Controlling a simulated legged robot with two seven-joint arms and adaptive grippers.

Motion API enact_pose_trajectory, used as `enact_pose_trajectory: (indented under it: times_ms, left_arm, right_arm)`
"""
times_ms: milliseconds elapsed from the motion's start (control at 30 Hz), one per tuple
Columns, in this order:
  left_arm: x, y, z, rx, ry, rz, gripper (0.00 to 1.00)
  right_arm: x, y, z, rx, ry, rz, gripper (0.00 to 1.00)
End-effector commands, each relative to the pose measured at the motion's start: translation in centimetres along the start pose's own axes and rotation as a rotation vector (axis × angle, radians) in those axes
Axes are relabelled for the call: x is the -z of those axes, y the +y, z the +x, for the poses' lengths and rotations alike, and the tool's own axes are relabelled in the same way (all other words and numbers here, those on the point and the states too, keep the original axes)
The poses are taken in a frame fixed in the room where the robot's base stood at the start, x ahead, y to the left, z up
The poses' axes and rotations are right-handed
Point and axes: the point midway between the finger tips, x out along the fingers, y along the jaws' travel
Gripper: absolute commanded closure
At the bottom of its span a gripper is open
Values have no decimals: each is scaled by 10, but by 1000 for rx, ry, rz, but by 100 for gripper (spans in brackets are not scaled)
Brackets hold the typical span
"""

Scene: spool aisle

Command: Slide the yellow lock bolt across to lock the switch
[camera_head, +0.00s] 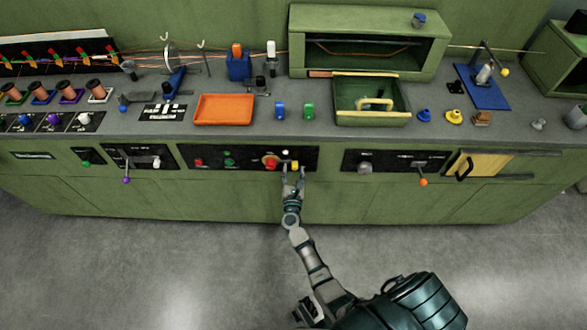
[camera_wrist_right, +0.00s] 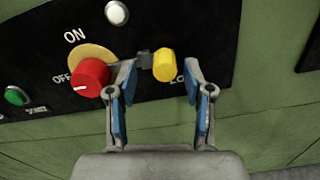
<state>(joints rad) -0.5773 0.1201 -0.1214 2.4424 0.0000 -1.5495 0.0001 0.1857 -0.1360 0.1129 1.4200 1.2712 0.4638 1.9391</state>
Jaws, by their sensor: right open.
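The yellow lock bolt (camera_wrist_right: 164,64) is a short round knob on the black front panel, at the right of the red rotary switch (camera_wrist_right: 90,77). The red switch sits on a yellow disc marked ON and OFF. In the head view the red switch (camera_head: 270,163) and the yellow bolt (camera_head: 294,166) show on the bench front. My right gripper (camera_wrist_right: 158,88) is open, its blue-padded fingers either side of the bolt, the left finger between the switch and the bolt. Contact cannot be told. It also shows in the head view (camera_head: 293,175). My left gripper is not in view.
A white button (camera_wrist_right: 117,13) and a green button (camera_wrist_right: 16,96) are on the same panel. Above on the bench top stand an orange tray (camera_head: 224,109), a blue piece (camera_head: 280,110) and a green piece (camera_head: 309,111). The floor in front is clear.

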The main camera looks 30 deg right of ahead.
Motion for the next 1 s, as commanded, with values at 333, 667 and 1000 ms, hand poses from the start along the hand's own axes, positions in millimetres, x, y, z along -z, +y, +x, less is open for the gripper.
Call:
enact_pose_trajectory:
  times_ms: [333,667,1000]
  left_arm:
    - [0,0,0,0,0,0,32]
    - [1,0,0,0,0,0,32]
    - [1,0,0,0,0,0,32]
  right_arm:
    - [2,-1,-75,0,5,1,49]
    - [3,-1,-104,0,4,1,49]
    - [3,-1,-103,0,4,1,49]
